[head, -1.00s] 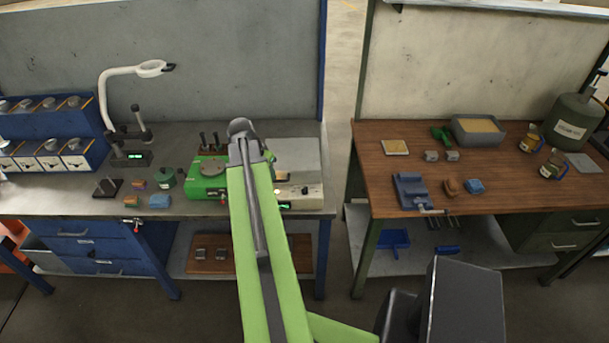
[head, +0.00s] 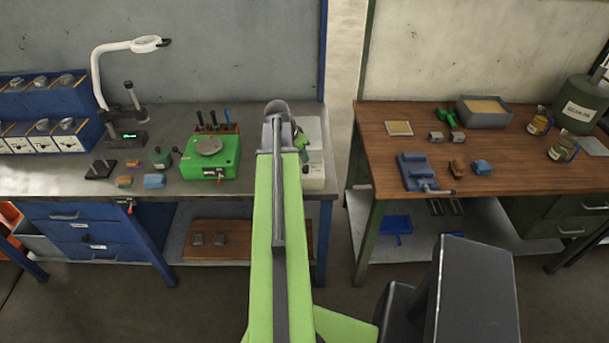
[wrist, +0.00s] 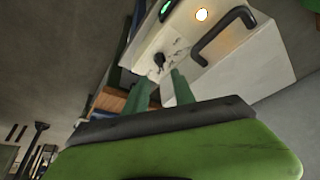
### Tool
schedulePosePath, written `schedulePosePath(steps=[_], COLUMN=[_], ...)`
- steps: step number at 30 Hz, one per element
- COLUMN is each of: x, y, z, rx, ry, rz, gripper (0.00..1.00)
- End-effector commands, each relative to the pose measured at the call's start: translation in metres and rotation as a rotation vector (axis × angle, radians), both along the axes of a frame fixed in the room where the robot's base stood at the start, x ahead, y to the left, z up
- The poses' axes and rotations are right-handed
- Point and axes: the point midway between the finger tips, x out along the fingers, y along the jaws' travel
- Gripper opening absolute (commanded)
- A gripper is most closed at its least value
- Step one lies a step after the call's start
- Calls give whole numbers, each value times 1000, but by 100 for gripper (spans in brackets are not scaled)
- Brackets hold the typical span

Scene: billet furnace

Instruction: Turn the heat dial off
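The heat dial (wrist: 160,60) is a small black knob on the pale front of a white furnace (wrist: 240,75). My gripper (wrist: 164,77) points at this panel with its two green fingers apart and nothing between them. The dial lies just beyond the fingertips, roughly between them in the picture; I cannot tell whether they touch it. In the head view the white furnace (head: 314,165) stands on the grey bench, largely covered by my green arm.
On the panel are a glowing amber lamp (wrist: 202,14) and a black handle (wrist: 225,35), close right of the dial. A wooden bench (head: 372,150) stands right, across a gap.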

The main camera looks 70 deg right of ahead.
Motion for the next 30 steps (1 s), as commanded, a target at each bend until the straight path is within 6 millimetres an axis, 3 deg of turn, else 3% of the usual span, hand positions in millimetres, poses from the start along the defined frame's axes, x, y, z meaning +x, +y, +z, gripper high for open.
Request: schedulePosePath(steps=[1,9,20,27,30], x=[-1,-8,-10,-10,-10], y=[-5,-25,-28,-28,-28], z=[-22,-68,-69,-69,-69], rx=[0,0,0,0,0], ry=[0,-1,0,0,0], rz=[-1,-1,-1,-1,-1], gripper=[31,31,30,0,0])
